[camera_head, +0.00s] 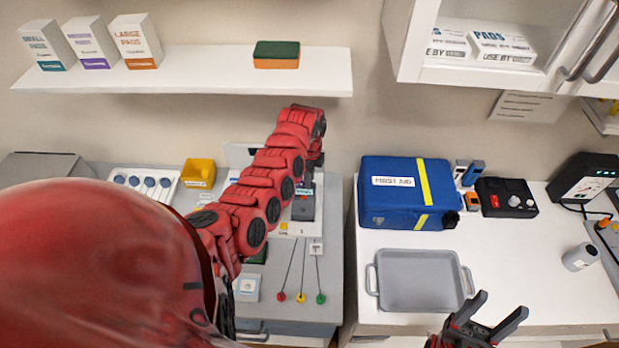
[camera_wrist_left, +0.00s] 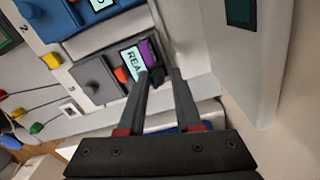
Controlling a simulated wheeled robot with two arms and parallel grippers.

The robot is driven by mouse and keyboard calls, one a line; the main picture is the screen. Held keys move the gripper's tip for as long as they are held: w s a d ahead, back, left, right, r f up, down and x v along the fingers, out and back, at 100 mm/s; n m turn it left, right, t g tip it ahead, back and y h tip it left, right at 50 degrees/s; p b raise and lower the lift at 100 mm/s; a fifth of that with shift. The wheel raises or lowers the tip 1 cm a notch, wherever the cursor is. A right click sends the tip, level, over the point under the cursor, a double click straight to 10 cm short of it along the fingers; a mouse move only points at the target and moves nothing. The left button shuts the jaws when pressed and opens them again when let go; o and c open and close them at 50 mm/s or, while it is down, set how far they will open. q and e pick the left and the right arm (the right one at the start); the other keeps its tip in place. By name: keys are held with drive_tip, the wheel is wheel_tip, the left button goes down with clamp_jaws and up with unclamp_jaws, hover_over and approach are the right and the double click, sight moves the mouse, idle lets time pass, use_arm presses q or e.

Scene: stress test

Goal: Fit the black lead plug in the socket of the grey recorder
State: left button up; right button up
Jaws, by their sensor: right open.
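The grey recorder (camera_head: 303,208) sits upright in a white holder on the left counter, partly hidden behind my left gripper. In the left wrist view the recorder (camera_wrist_left: 97,80) shows a lit screen, an orange part and a purple part at its end. My left gripper (camera_wrist_left: 166,74) has its two fingertips at that end, with a small dark piece (camera_wrist_left: 156,73) at the tips. I cannot tell whether this is the black lead plug, or whether the fingers grip it. The socket is not clearly visible. My right gripper (camera_head: 500,306) is open and empty, in front of the grey tray.
Red, yellow and green leads (camera_head: 301,298) hang below the holder. A yellow bin (camera_head: 198,172) stands left of it. On the right counter are a blue first aid bag (camera_head: 390,209), a grey tray (camera_head: 420,252) and a black device (camera_head: 507,198). A shelf (camera_head: 200,80) runs above.

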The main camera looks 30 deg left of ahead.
use_arm(q)
drive_tip(key=shift+r+p, duration=1.7)
drive_tip(key=shift+r, duration=0.25)
drive_tip(key=shift+o, duration=0.4)
drive_tip(key=o, duration=0.5)
drive_tip(key=shift+r, duration=0.1)
